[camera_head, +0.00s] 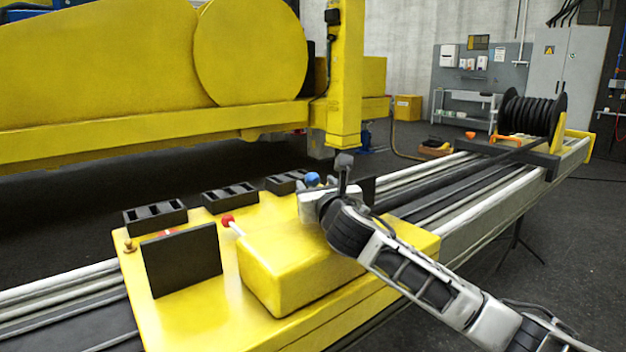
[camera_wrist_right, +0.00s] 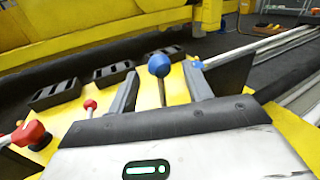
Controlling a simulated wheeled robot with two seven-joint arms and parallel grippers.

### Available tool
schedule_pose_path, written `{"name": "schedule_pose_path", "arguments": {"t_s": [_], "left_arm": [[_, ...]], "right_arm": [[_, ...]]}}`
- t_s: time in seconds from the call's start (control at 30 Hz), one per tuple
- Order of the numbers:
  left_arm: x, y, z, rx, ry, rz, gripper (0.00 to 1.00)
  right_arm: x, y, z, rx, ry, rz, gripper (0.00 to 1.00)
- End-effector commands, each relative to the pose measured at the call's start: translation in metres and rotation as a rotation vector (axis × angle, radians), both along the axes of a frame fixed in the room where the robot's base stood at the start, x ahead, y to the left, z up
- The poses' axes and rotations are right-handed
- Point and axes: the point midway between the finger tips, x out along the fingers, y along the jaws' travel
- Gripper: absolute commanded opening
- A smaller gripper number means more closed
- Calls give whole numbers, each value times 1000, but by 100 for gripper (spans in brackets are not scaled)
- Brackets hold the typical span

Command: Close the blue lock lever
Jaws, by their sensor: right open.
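A blue ball knob (camera_head: 312,179) stands on a thin rod at the far side of the yellow block. It also shows in the right wrist view (camera_wrist_right: 159,65), upright between the two fingers. A second small blue part (camera_wrist_right: 197,64), on the end of a pale rod, lies just beyond the right finger; which blue part belongs to the lock lever is unclear. My right gripper (camera_head: 327,174) is open, with a finger on each side of the ball's rod. Gaps show on both sides, so I see no contact. My left gripper is out of view.
A red ball lever (camera_head: 227,220) leans by the yellow block (camera_head: 290,270). A black upright plate (camera_head: 181,260) and black slotted blocks (camera_head: 155,217) stand nearby. Rails (camera_head: 450,185) run back to a black cable reel (camera_head: 532,114). A large yellow machine (camera_head: 100,70) stands behind.

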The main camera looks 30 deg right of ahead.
Motion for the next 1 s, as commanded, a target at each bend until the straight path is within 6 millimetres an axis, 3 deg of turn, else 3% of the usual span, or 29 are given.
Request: {"name": "schedule_pose_path", "arguments": {"t_s": [0.23,0.6,0.63,0.8,1.0], "left_arm": [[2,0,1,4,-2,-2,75],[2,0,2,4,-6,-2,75],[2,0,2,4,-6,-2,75],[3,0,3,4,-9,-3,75],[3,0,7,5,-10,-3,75]], "right_arm": [[29,-10,0,1,1,1,50],[34,-11,-1,0,0,2,50],[34,-11,-1,0,0,2,47],[34,-11,-1,0,0,2,0],[34,-13,1,-1,7,-1,0]]}}
